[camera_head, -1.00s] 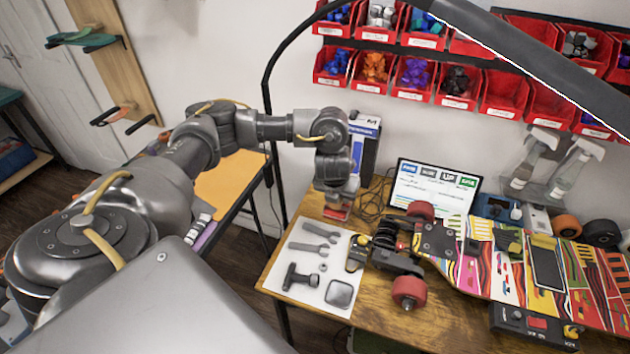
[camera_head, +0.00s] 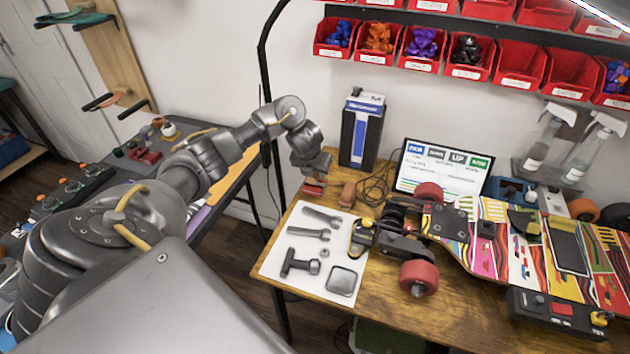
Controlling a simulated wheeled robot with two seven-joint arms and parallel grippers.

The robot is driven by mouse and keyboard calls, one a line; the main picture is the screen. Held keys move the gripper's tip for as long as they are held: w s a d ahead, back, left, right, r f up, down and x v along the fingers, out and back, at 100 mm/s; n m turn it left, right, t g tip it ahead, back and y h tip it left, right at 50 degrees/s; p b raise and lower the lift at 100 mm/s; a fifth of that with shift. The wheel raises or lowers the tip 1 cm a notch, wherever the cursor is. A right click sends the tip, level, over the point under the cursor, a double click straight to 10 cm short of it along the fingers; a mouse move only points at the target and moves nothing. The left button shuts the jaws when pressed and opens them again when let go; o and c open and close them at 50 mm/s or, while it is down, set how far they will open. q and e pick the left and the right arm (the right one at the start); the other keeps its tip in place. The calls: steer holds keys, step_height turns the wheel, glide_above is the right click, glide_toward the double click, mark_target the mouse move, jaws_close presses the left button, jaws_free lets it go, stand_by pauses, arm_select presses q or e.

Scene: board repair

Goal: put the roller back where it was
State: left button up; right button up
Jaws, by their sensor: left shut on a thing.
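My left gripper (camera_head: 314,178) points down over the back left corner of the wooden table (camera_head: 420,318), just behind the white mat. It is shut on a small red thing, taken to be the roller (camera_head: 313,189), low by the tabletop. Most of it is hidden by the gripper, and I cannot tell whether it touches the table. A small brown thing (camera_head: 347,194) stands just to the right of the gripper, apart from it. My right gripper is not in view.
The white mat (camera_head: 268,262) carries wrenches, a T-shaped tool and a square piece. A blue-and-black box (camera_head: 362,128) stands behind the gripper. A screen (camera_head: 442,168), cables and a colourful skateboard (camera_head: 500,240) with red wheels fill the right. Red bins (camera_head: 467,72) hang above.

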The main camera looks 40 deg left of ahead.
mark_target(315, 183)
arm_select(q)
step_height(315, 183, down, 3)
steer(key=shift+r, duration=0.15)
steer(key=shift+d, duration=0.1)
steer(key=shift+s+f+b, duration=0.15)
steer(key=shift+f+b, duration=0.15)
steer(key=shift+f, duration=0.15)
steer(key=shift+s+d+f, duration=0.1)
steer(key=shift+f, duration=0.05)
steer(key=shift+c, duration=1.1)
steer(key=o, duration=1.1)
steer(key=shift+f, duration=0.2)
steer(key=shift+r, duration=0.1)
steer(key=shift+r, duration=0.1)
